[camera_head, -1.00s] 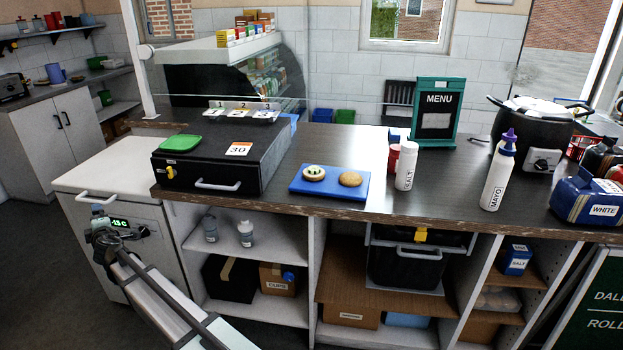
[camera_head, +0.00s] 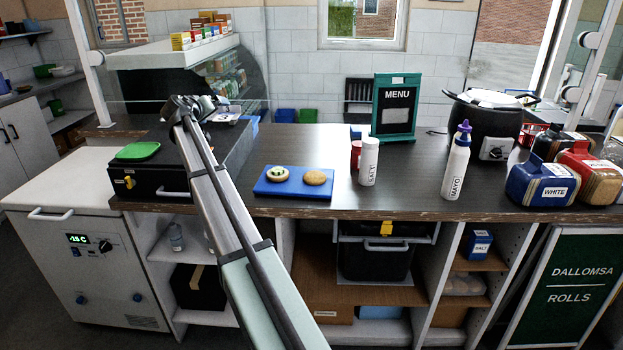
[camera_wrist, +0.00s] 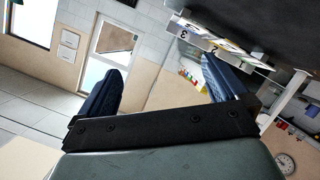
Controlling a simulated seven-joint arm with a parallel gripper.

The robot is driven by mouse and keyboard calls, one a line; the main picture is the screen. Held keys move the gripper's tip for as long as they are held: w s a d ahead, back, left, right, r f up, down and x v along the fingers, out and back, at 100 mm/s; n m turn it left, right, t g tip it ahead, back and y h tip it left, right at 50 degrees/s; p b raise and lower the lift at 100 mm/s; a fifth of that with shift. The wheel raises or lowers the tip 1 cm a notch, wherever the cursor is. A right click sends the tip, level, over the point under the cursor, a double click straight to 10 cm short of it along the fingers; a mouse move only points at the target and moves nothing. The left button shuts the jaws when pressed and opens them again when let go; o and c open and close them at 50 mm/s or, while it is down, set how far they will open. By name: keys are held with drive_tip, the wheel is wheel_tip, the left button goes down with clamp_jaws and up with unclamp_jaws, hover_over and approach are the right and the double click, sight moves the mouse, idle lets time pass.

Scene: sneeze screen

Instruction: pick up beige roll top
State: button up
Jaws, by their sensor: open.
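The beige roll top (camera_head: 315,177) rests on the right part of the blue board (camera_head: 291,192) on the counter. To its left on the board is the other roll half (camera_head: 277,173), with green and white topping. My gripper (camera_head: 192,104) is up over the black box, to the left of and away from the roll top. In the wrist view my gripper (camera_wrist: 160,88) is open, with its two dark fingers apart and nothing between them. The roll top is not in the wrist view.
A red cup (camera_head: 356,154), a salt shaker (camera_head: 369,162), a mayo bottle (camera_head: 456,165) and a menu sign (camera_head: 395,107) stand to the right. The counter (camera_head: 300,145) behind the board is clear.

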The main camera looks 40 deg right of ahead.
drive_tip(key=s+d+f+m+g+y, duration=0.2)
drive_tip(key=s+d+f+m+g, duration=0.1)
drive_tip(key=s+d, duration=0.3)
drive_tip(key=s+d+f+m+g+y, duration=0.1)
drive_tip(key=s+d+f+m+g, duration=0.15)
drive_tip(key=s+d, duration=0.45)
drive_tip(key=m+g+y, duration=0.3)
drive_tip(key=m+y, duration=0.2)
drive_tip(key=y, duration=0.2)
approach(314, 174)
drive_tip(key=f, duration=0.4)
drive_tip(key=shift+w+d, duration=0.15)
drive_tip(key=shift+d, duration=0.05)
drive_tip(key=shift+d+f, duration=0.25)
drive_tip(key=shift+f, duration=1.1)
drive_tip(key=shift+d+f, duration=0.25)
drive_tip(key=shift+f, duration=1.05)
drive_tip(key=shift+c, duration=0.3)
drive_tip(key=c, duration=0.8)
drive_tip(key=shift+r, duration=0.1)
